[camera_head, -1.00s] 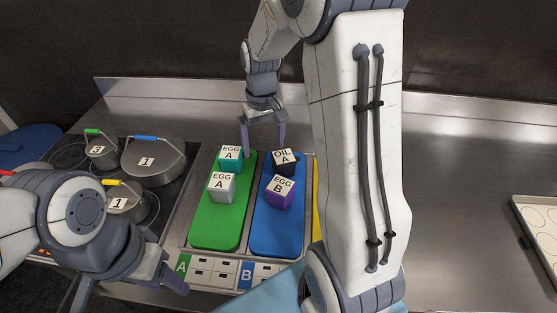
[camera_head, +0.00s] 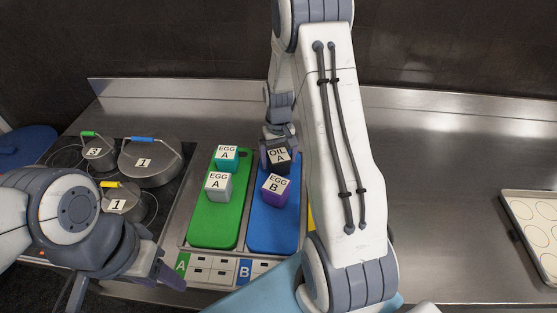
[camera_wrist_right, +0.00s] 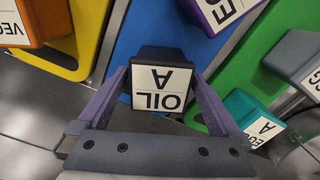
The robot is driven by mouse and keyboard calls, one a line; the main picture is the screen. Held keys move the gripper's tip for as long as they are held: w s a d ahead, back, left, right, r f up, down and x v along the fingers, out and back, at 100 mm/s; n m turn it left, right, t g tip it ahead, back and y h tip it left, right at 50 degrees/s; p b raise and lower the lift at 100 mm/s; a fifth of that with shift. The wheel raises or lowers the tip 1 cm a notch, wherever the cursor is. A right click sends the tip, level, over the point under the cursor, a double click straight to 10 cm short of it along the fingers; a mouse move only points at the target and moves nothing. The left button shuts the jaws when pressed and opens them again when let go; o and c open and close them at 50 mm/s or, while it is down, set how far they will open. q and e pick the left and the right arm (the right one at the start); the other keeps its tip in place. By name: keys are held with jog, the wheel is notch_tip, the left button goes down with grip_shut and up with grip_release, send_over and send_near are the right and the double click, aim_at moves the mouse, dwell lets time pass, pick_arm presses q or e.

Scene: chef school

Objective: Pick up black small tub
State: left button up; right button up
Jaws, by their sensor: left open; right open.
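The black small tub (camera_head: 279,156), with a white lid marked "OIL A", stands at the far end of the blue board (camera_head: 270,232). My right gripper (camera_head: 278,143) is over it from behind. In the right wrist view the black tub (camera_wrist_right: 163,80) sits between the two purple fingers of the right gripper (camera_wrist_right: 160,92), which are spread on either side of it. I cannot tell whether the fingers touch it. My left gripper (camera_head: 172,275) is at the lower left, away from the tub, open and empty.
A purple "EGG B" tub (camera_head: 276,190) stands in front on the blue board. A teal "EGG A" tub (camera_head: 227,158) and a grey one (camera_head: 218,186) stand on the green board (camera_head: 215,228). Lidded pots (camera_head: 150,160) stand left; a baking tray (camera_head: 530,225) lies right.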

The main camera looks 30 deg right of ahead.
jog(key=shift+f, duration=0.85)
jog(key=c, duration=1.5)
jog(key=shift+r, duration=0.1)
